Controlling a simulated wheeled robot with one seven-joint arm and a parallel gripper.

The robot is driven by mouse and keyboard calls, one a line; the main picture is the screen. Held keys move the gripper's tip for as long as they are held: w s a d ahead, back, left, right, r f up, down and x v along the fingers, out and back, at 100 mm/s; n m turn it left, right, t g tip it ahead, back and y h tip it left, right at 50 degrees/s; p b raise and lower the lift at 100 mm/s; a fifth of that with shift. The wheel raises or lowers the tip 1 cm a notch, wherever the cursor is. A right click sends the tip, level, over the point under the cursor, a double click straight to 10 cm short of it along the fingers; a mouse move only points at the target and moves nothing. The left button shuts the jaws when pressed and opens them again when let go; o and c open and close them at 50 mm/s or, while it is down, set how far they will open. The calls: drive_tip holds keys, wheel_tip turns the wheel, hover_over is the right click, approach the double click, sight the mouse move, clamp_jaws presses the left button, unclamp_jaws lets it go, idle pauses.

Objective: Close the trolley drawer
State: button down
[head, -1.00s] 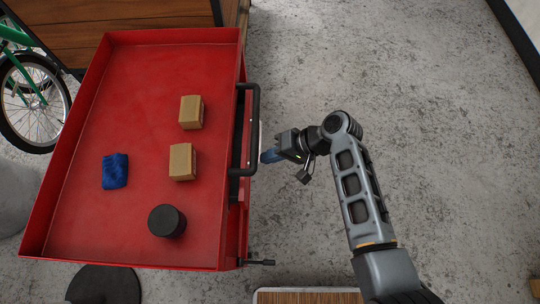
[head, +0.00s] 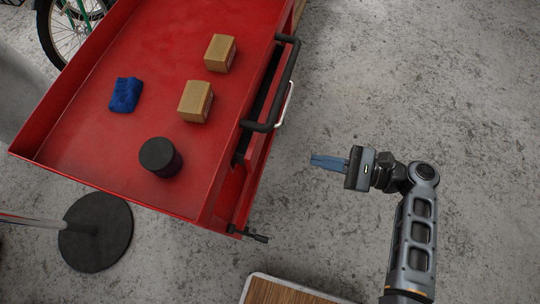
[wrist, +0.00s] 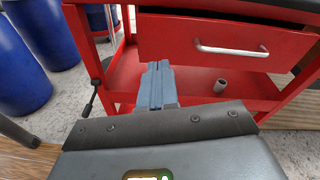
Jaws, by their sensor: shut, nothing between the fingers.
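The red trolley (head: 75,150) stands at the left in the head view. Its red drawer (wrist: 185,37) shows in the wrist view, with a silver bar handle (wrist: 231,50). A dark gap above the drawer front shows that it sticks out a little. In the head view the handle (head: 286,104) peeks out beyond the trolley's black push bar (head: 291,75). My gripper (head: 314,160) is shut and empty, to the right of the trolley and apart from it. In the wrist view its blue fingers (wrist: 157,68) point toward the trolley, left of the handle.
On the trolley top lie two cardboard boxes (head: 220,53), a blue cloth (head: 126,95) and a black round container (head: 160,157). A small cylinder (wrist: 220,86) stands on the lower shelf. Blue barrels (wrist: 42,35) are at left. Bare floor lies right of the trolley.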

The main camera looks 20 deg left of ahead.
sight(256, 149)
drive_tip(key=a+m, duration=0.1)
drive_tip(key=a, duration=0.3)
drive_tip(key=a+m+y, duration=0.1)
drive_tip(key=a, duration=0.3)
drive_tip(key=s+a+m, duration=0.1)
drive_tip(key=a, duration=0.3)
drive_tip(key=shift+s+a+f, duration=0.1)
drive_tip(key=shift+a+f, duration=0.15)
drive_tip(key=shift+f, duration=0.15)
drive_tip(key=shift+a, duration=0.1)
drive_tip(key=shift+a, duration=2.05)
